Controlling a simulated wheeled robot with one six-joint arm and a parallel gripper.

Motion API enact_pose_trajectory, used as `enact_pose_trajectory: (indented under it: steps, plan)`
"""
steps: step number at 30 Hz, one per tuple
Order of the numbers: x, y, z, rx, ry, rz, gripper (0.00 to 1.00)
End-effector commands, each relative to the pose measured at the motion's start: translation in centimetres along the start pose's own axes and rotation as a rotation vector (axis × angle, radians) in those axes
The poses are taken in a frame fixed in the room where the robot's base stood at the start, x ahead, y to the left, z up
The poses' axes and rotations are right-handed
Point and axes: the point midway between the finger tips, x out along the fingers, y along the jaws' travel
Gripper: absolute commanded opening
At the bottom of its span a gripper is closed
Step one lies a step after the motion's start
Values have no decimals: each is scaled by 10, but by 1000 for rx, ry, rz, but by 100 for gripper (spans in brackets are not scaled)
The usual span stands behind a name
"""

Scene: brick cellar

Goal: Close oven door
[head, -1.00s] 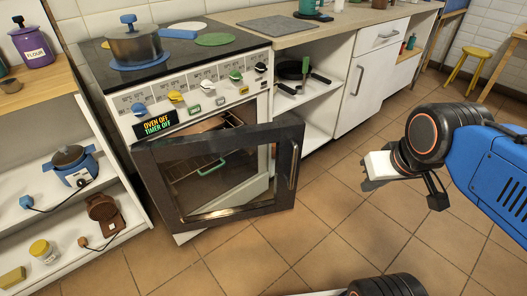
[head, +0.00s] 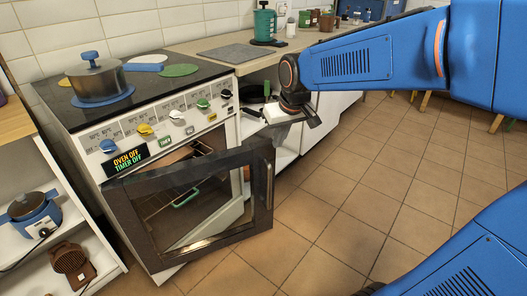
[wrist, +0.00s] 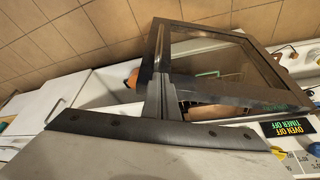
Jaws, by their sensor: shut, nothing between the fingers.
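The oven door (head: 263,165) stands ajar in the head view, swung out from its left side, with a dark frame, a glass pane and an upright handle (head: 269,185) at its free right edge. The oven (head: 205,132) shows its rack inside. My gripper (head: 277,132) is above and to the right of the door's free edge, its fingers partly hidden behind its white body. In the wrist view, my shut, empty gripper (wrist: 160,85) reaches toward the door (wrist: 250,88), overlapping its frame in the picture; I cannot tell whether they touch.
The display (head: 126,160) reads oven off, timer off. A pot (head: 97,80) stands on the hob. Open shelves with a pan (head: 252,93) lie right of the oven. A shelf unit (head: 95,255) stands at the left. The tiled floor (head: 345,205) before the oven is clear.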

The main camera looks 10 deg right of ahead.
Motion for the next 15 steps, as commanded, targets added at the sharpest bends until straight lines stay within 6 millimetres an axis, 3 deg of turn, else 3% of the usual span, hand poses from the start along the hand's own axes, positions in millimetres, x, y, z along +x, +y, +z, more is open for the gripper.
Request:
enact_pose_trajectory:
  steps: [8, 15]
  plan:
    - [16, -3, -9, -7, -2, -3, 0]
    - [54, -3, -8, -7, -6, -3, 0]
